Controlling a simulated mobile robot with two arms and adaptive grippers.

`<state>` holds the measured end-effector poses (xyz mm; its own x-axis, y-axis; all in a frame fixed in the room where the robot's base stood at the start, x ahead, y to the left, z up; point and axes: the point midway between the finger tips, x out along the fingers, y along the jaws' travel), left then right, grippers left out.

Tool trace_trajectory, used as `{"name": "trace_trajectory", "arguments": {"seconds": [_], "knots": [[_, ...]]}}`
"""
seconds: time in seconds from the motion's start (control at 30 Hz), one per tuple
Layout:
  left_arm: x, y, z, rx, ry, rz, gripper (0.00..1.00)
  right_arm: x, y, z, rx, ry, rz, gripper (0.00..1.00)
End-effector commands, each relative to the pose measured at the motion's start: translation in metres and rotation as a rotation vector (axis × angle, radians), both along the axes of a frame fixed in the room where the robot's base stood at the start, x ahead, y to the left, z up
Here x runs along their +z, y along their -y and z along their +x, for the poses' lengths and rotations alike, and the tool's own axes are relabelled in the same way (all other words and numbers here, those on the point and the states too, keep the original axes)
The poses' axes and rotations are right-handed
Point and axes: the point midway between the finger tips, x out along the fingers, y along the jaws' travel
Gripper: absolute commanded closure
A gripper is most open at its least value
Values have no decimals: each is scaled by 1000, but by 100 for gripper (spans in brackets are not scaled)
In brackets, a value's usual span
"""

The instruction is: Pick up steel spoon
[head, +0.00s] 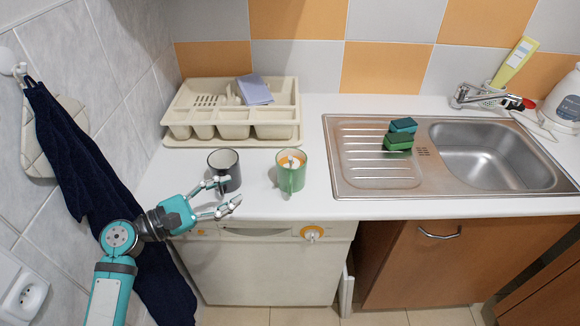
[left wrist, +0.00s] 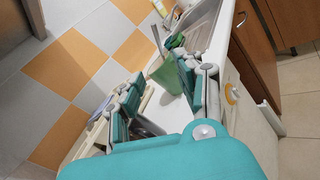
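No steel spoon can be clearly made out in the head view. A green mug (head: 291,178) stands on the white counter, with something pale and orange inside it that I cannot identify. A dark grey mug (head: 225,172) stands to its left. My left gripper (head: 231,192) is open and empty at the counter's front edge, in front of the dark mug. In the left wrist view its two fingers (left wrist: 168,95) are spread, with the green mug (left wrist: 167,76) beyond and between them. A thin grey shape (left wrist: 157,38) rises near that mug; I cannot tell what it is. My right gripper is not in view.
A cream cutlery tray (head: 236,131) holding a bluish-purple cloth (head: 254,89) stands at the back left. Green sponges (head: 399,138) lie on the steel sink's drainboard (head: 365,180). A dark towel (head: 80,165) hangs on the left wall. The counter between mugs and sink is narrow but clear.

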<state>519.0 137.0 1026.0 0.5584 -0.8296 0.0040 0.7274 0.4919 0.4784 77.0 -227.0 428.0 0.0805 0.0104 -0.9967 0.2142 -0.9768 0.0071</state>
Motion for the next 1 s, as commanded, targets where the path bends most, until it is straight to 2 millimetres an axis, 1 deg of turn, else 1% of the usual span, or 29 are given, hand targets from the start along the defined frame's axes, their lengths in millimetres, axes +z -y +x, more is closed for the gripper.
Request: {"name": "trace_trajectory", "arguments": {"seconds": [0.03, 0.1, 0.4, 0.5, 0.67, 0.77, 0.9, 1.0], "knots": [[4, 8, 5, -2, -1, -6, 64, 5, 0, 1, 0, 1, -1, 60], [5, 21, 14, -1, 0, -7, 64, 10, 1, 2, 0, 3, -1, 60], [4, 74, 50, -1, -1, -3, 64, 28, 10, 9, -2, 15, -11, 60], [2, 85, 58, 2, 1, -1, 64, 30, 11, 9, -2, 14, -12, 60], [1, 94, 63, 1, 0, 0, 64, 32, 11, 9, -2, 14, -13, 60], [3, 101, 69, 0, 0, 0, 64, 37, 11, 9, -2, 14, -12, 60], [4, 119, 82, 1, -1, 0, 64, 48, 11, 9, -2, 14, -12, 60], [2, 130, 89, 1, 0, 0, 64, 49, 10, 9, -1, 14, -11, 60]]}}
